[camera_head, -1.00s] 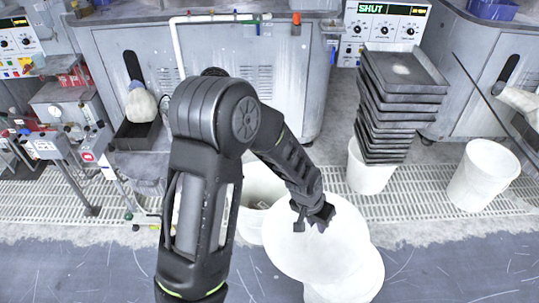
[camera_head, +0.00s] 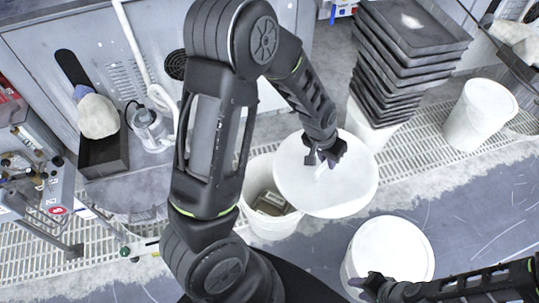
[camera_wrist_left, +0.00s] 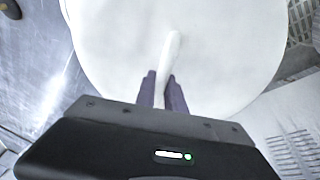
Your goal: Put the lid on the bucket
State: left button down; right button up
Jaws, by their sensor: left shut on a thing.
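My left gripper (camera_head: 324,158) is shut on the raised handle of a round white lid (camera_head: 345,190). The left wrist view shows the handle between the two fingers (camera_wrist_left: 161,90) and the lid (camera_wrist_left: 225,50) beyond them. The lid is held in the air and overlaps the right side of an open white bucket (camera_head: 262,232) in the head view. Some grey-brown contents show inside that bucket, and the lid and my arm hide part of its rim. My right gripper (camera_head: 366,284) is low in the head view, at the lower edge of another white bucket; its finger gap is unclear.
The other white bucket (camera_head: 392,250) has a flat white top. A stack of black trays (camera_head: 400,60) stands on a white bucket behind the lid. Another white bucket (camera_head: 480,115) is at the right. A machine with a black bin (camera_head: 104,157) stands left.

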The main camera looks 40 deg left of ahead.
pick_arm(q)
jog(key=shift+w+a, duration=0.1)
jog(key=shift+a, duration=0.15)
pick_arm(e)
jog(key=shift+w+a, duration=0.1)
jog(key=shift+a, duration=0.15)
